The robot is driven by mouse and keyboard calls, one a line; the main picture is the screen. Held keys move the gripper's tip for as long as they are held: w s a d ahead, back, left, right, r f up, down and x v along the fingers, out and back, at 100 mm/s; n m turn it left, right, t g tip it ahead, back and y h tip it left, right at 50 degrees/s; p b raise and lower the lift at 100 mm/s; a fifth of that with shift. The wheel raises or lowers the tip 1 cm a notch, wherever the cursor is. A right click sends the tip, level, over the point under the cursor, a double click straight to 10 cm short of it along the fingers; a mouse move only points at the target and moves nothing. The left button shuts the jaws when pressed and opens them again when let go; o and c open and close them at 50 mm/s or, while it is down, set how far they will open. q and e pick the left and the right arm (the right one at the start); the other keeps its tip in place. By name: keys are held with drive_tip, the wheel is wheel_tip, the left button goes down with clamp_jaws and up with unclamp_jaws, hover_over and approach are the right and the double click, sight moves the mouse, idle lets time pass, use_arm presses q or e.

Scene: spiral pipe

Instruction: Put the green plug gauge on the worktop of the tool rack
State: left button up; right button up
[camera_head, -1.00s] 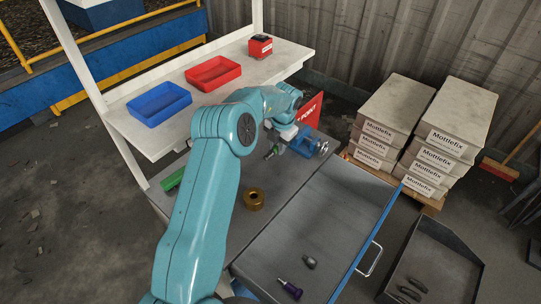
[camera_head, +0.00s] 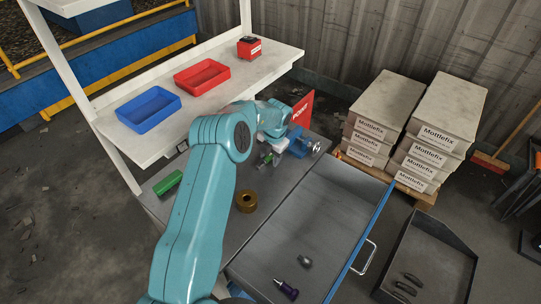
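The green plug gauge (camera_head: 275,160) is small and partly hidden, at the workbench top in front of the blue vise. My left arm reaches over the bench from below. Its gripper (camera_head: 268,154) is at the gauge, with the wrist just above it. The fingers are too small and covered to show whether they grip it. The tool rack (camera_head: 222,99) has a pale worktop behind the arm, bearing a blue tray (camera_head: 148,108), a red tray (camera_head: 201,76) and a red box (camera_head: 249,47). My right gripper is not in view.
A brass ring (camera_head: 246,201) and a green block (camera_head: 168,183) lie on the bench. The blue vise (camera_head: 300,143) stands by a red sign (camera_head: 302,107). Stacked boxes (camera_head: 420,140) stand to the right.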

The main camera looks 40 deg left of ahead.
use_arm(q)
drive_tip(key=shift+w+r, duration=0.15)
wheel_tip(320, 180, up, 12)
drive_tip(key=d+b, duration=0.1)
drive_tip(key=shift+d, duration=0.35)
drive_tip(key=shift+f, duration=0.25)
drive_tip(key=shift+r, duration=0.1)
drive_tip(key=shift+s+d, duration=0.1)
drive_tip(key=shift+s, duration=0.1)
